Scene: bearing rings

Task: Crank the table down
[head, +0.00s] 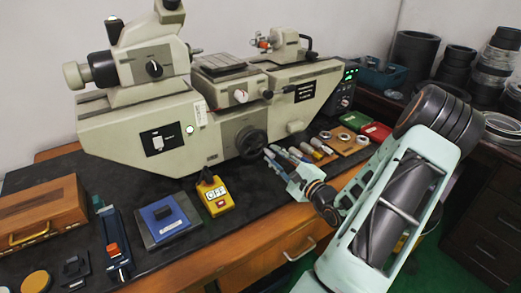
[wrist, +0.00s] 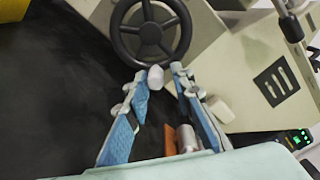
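A dark spoked handwheel (head: 251,141) sits on the front of the pale measuring machine (head: 150,135). In the wrist view the handwheel (wrist: 150,30) is at the top, ahead of my fingers. A small pale, rounded grip (wrist: 156,78) shows just below its rim, between or just beyond my fingertips; contact cannot be told. The machine's ribbed table (head: 222,71) is above the wheel. My gripper (wrist: 159,82) is open, with blue pads on both fingers and a gap between them. In the head view my gripper (head: 272,158) is small, low and right of the wheel.
A yellow control box (head: 215,197), a blue box (head: 168,220) and a wooden case (head: 40,215) stand on the dark bench top. Several small tools and rings lie right of my gripper. A lit display unit (head: 345,88) stands at the machine's right end.

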